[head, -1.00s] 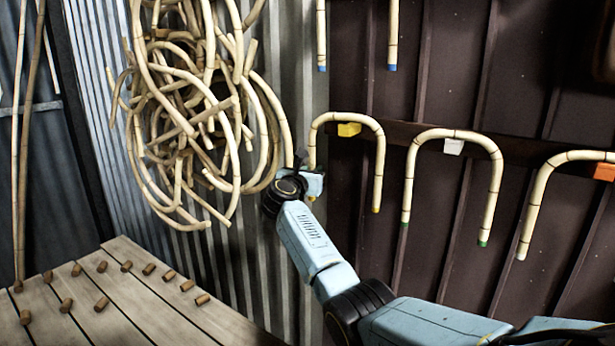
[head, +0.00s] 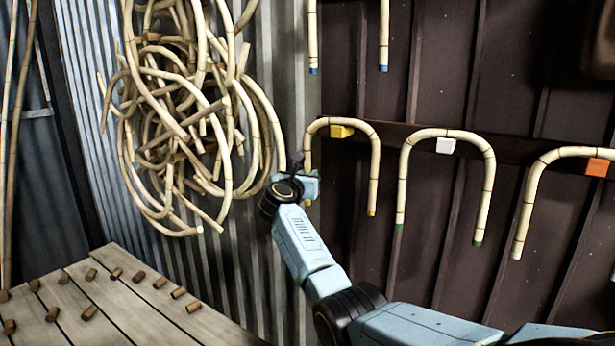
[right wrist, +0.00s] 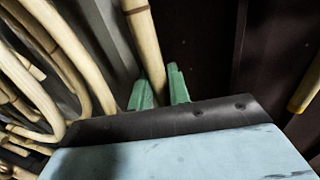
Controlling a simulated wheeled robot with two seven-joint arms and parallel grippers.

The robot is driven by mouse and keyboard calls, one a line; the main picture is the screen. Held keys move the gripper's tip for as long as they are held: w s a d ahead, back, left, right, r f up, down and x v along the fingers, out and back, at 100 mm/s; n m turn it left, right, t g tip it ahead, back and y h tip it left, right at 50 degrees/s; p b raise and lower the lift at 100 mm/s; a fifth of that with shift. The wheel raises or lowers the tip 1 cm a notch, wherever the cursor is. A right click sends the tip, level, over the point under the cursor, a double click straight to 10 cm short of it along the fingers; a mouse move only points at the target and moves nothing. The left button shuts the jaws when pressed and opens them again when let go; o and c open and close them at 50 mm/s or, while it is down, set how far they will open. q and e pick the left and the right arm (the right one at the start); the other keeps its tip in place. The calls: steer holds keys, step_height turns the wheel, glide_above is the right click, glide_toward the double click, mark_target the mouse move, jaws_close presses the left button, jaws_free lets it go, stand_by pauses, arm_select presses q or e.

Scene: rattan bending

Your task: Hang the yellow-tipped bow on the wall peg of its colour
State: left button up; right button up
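The yellow-tipped bow (head: 374,175) is an upside-down U of pale rattan. Its crown lies just over the yellow peg (head: 341,131) on the wall; whether it bears on the peg is hard to tell. Its right leg hangs free with a yellow tip. My left gripper is out of view.
A green-tipped bow (head: 404,190) hangs at the white peg (head: 446,146). Another bow (head: 523,215) hangs by the orange peg (head: 597,167). Blue-tipped legs (head: 384,40) hang above. A rattan tangle (head: 165,130) is close on the left. A plank table (head: 130,310) holds small wooden pegs.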

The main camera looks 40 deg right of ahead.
steer(key=o, duration=0.5)
steer(key=shift+a, duration=0.1)
steer(key=v, duration=1.3)
steer(key=shift+s+a, duration=0.1)
steer(key=shift+s, duration=0.05)
steer(key=w+a+v, duration=0.1)
steer(key=v, duration=0.7)
steer(key=shift+a+b, duration=0.3)
steer(key=shift+b, duration=0.1)
steer(key=shift+w, duration=0.15)
